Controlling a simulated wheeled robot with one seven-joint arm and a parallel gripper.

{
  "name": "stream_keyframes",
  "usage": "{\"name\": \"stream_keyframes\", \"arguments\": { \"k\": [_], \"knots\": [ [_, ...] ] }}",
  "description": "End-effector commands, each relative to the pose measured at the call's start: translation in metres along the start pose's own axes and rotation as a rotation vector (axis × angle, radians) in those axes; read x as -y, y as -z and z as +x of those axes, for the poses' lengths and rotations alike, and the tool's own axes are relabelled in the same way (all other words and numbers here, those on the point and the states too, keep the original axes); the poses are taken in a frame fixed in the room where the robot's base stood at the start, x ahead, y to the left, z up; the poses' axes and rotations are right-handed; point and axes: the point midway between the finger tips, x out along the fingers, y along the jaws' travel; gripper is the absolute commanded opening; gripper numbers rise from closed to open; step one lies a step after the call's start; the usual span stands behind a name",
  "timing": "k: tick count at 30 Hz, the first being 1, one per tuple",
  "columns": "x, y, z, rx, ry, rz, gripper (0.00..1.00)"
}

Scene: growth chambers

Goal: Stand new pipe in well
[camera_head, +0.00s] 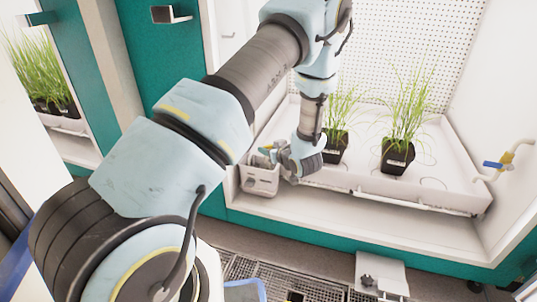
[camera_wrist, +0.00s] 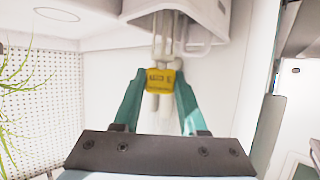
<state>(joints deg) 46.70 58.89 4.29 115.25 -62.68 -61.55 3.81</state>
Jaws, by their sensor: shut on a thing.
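In the wrist view my gripper (camera_wrist: 160,82) has its two teal fingers closed on a yellow piece with dark marks, on a pale slim pipe (camera_wrist: 157,46). I take this as the new pipe; its far end runs towards a white bin (camera_wrist: 203,10). Whether it is clear of the bin cannot be told. In the head view my gripper (camera_head: 279,157) is at the white bin (camera_head: 259,181), at the left end of the white tray (camera_head: 462,187). The pipe is hard to make out there. Round well outlines (camera_head: 432,184) show in the tray.
Two black pots of grass stand in the tray, one at centre (camera_head: 335,148) and one to the right (camera_head: 397,158). A tap with a blue handle (camera_head: 493,164) is on the right wall. Perforated panel (camera_head: 385,50) closes the back. Tray space right of the pots is free.

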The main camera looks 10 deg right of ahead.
Motion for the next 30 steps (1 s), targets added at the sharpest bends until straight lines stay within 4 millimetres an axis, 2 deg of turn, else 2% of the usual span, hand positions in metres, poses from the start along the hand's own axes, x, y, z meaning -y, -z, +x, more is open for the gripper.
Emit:
{"name": "stream_keyframes", "arguments": {
  "k": [2, 11, 12, 19, 27, 30],
  "knots": [
    [0.0002, -0.0086, 0.0036, 0.000, 0.000, 0.000, 0.00],
    [0.0001, -0.0094, 0.0038, 0.000, 0.000, 0.000, 0.00],
    [0.0001, -0.0088, 0.0035, 0.000, 0.000, -0.001, 0.46],
    [0.0002, -0.0084, 0.0033, 0.000, 0.000, -0.001, 0.72],
    [0.0002, -0.0066, 0.0027, 0.000, 0.000, -0.001, 0.72],
    [-0.0006, -0.0066, -0.0052, 0.001, -0.002, -0.001, 0.72]
  ]
}}
